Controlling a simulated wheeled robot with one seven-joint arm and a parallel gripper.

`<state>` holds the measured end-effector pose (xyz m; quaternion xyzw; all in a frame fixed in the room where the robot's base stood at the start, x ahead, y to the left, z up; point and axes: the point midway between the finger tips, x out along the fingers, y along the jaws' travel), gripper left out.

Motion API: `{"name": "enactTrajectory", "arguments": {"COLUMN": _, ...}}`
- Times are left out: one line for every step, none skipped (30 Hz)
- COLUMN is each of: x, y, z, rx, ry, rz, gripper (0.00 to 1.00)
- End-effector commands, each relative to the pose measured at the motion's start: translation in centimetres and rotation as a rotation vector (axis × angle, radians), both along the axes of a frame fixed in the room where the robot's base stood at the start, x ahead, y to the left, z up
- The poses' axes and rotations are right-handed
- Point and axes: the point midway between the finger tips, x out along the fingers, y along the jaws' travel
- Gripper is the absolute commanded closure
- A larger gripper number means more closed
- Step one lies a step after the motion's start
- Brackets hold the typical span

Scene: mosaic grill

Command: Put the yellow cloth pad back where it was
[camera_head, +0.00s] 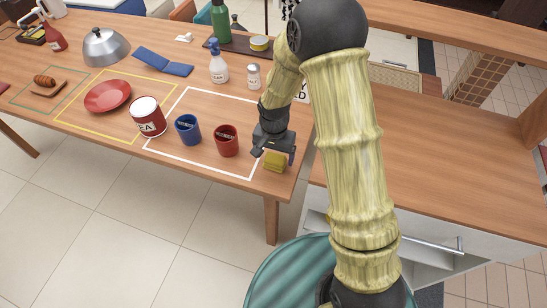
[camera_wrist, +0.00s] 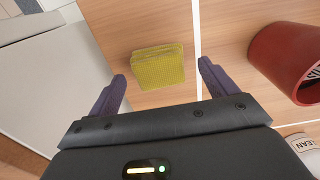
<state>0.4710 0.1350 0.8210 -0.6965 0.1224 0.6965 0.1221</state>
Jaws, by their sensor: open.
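The yellow cloth pad (camera_head: 275,161) lies on the wooden table (camera_head: 236,178) near its front right corner, just outside the white outlined area. In the wrist view the pad (camera_wrist: 158,66) sits ahead of my gripper, between the lines of the two fingers and close to the white line. My gripper (camera_head: 273,150) is just above and behind the pad in the head view. In the wrist view my gripper (camera_wrist: 160,84) is open, its purple fingers apart with nothing between the tips. I cannot tell the exact height of the fingers above the table.
A red cup (camera_head: 227,140) stands close left of the pad; it also shows in the wrist view (camera_wrist: 284,62). A blue cup (camera_head: 187,129), a red-and-white tin (camera_head: 147,116), a spray bottle (camera_head: 218,64) and a salt shaker (camera_head: 253,77) stand farther left and back. The table edge is close to the pad.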

Motion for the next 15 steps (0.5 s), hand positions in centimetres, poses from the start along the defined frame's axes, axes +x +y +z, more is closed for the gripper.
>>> {"name": "enactTrajectory", "arguments": {"x": 0.1, "y": 0.0, "z": 1.1, "rx": 0.001, "ry": -0.005, "rz": 0.000, "gripper": 0.15}}
{"name": "enactTrajectory", "arguments": {"x": 0.1, "y": 0.0, "z": 1.6, "rx": 0.001, "ry": -0.005, "rz": -0.001, "gripper": 0.15}}
{"name": "enactTrajectory", "arguments": {"x": 0.1, "y": 0.0, "z": 2.5, "rx": 0.001, "ry": -0.005, "rz": -0.002, "gripper": 0.15}}
{"name": "enactTrajectory", "arguments": {"x": 0.1, "y": 0.0, "z": 3.1, "rx": 0.002, "ry": -0.005, "rz": -0.002, "gripper": 0.15}}
{"name": "enactTrajectory", "arguments": {"x": 0.1, "y": 0.0, "z": 3.7, "rx": 0.001, "ry": -0.005, "rz": -0.002, "gripper": 0.15}}
{"name": "enactTrajectory", "arguments": {"x": 0.1, "y": 0.0, "z": 4.5, "rx": 0.002, "ry": -0.006, "rz": -0.002, "gripper": 0.15}}
{"name": "enactTrajectory", "arguments": {"x": 0.1, "y": 0.0, "z": 5.1, "rx": 0.001, "ry": -0.005, "rz": -0.001, "gripper": 0.15}}
{"name": "enactTrajectory", "arguments": {"x": 0.1, "y": 0.0, "z": 5.7, "rx": 0.002, "ry": -0.005, "rz": -0.001, "gripper": 0.15}}
{"name": "enactTrajectory", "arguments": {"x": 0.1, "y": 0.0, "z": 6.5, "rx": 0.002, "ry": -0.004, "rz": -0.002, "gripper": 0.15}}
{"name": "enactTrajectory", "arguments": {"x": 0.1, "y": 0.0, "z": 7.0, "rx": 0.002, "ry": -0.005, "rz": -0.002, "gripper": 0.15}}
{"name": "enactTrajectory", "arguments": {"x": 0.1, "y": 0.0, "z": 7.5, "rx": 0.001, "ry": -0.003, "rz": -0.002, "gripper": 0.15}}
{"name": "enactTrajectory", "arguments": {"x": 0.1, "y": 0.0, "z": 8.1, "rx": 0.002, "ry": -0.004, "rz": -0.002, "gripper": 0.15}}
{"name": "enactTrajectory", "arguments": {"x": 0.1, "y": 0.0, "z": 8.6, "rx": 0.001, "ry": -0.004, "rz": -0.002, "gripper": 0.15}}
{"name": "enactTrajectory", "arguments": {"x": 0.1, "y": 0.0, "z": 8.9, "rx": 0.001, "ry": -0.003, "rz": -0.002, "gripper": 0.15}}
{"name": "enactTrajectory", "arguments": {"x": 0.1, "y": 0.0, "z": 9.3, "rx": 0.001, "ry": -0.003, "rz": -0.002, "gripper": 0.15}}
